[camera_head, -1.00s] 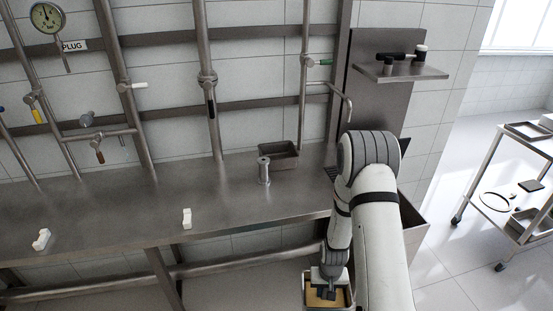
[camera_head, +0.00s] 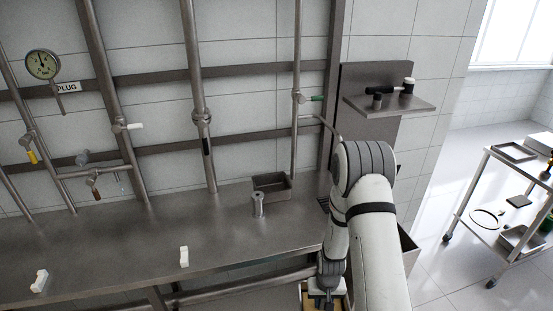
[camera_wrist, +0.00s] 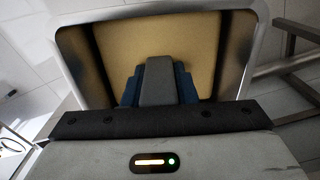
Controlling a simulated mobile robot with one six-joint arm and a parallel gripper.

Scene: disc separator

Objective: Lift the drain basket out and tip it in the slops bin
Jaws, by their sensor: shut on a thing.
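My gripper (camera_wrist: 160,82) points down into an open metal-rimmed box with a tan inside, which looks like the drain basket (camera_wrist: 75,45). In the wrist view, its blue fingers are close on either side of a grey block that looks like the grip. The fingers hide the contact. In the head view, my gripper (camera_head: 328,298) is low in front of the bench, and the box is mostly cut off by the bottom edge. A grey open-topped bin (camera_head: 407,243), perhaps the slops bin, stands right of my arm, which partly hides it.
A steel bench (camera_head: 130,240) runs across the left, with a small tray (camera_head: 272,187), a metal cylinder (camera_head: 258,205) and two white pieces. Pipes with valves rise behind it. A wall shelf (camera_head: 390,104) is at right. A trolley (camera_head: 490,215) stands far right on open floor.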

